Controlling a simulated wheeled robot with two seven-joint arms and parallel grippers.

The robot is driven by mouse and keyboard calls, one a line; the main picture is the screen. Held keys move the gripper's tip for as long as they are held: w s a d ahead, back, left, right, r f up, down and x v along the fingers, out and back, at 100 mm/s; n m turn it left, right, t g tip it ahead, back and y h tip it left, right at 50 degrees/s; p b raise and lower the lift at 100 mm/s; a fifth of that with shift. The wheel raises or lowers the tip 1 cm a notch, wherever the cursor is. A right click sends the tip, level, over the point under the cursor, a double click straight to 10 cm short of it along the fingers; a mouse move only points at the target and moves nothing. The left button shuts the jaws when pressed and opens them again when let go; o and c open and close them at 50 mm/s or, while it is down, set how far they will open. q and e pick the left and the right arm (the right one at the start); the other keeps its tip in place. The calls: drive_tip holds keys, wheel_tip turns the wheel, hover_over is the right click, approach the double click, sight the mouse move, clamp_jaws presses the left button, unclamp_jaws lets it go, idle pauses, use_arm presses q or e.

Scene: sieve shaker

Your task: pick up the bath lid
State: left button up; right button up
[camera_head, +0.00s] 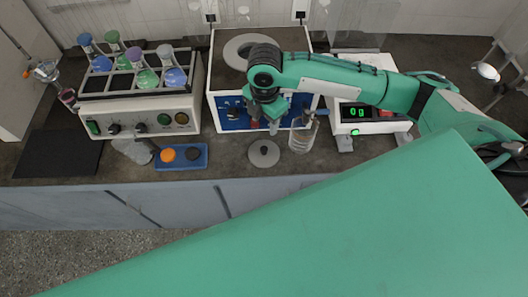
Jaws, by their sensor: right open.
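The bath lid (264,153) looks to be the round grey disc with a small dark knob in its middle, lying flat on the dark counter in front of the blue-and-white box. My right gripper (265,126) points down just behind the disc in the picture, in front of the blue panel. Its jaws are apart, with nothing seen between them. Its height above the counter is hard to judge. My left gripper is not in view.
The blue-and-white box (218,77) has a grey ring (236,48) on top, partly hidden by my arm. A glass beaker (303,137) stands right of the disc. A blue tray (182,165) lies left. A flask shaker (150,108) and a scale (365,127) flank the box.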

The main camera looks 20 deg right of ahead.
drive_tip(key=p, duration=0.1)
hover_over(264, 149)
wheel_tip(264, 149, down, 8)
drive_tip(key=shift+d+f, duration=0.1)
drive_tip(key=shift+f, duration=0.1)
wheel_tip(264, 149, down, 4)
drive_tip(key=shift+f+p, duration=0.1)
drive_tip(key=shift+p, duration=1)
drive_tip(key=shift+f, duration=0.5)
clamp_jaws()
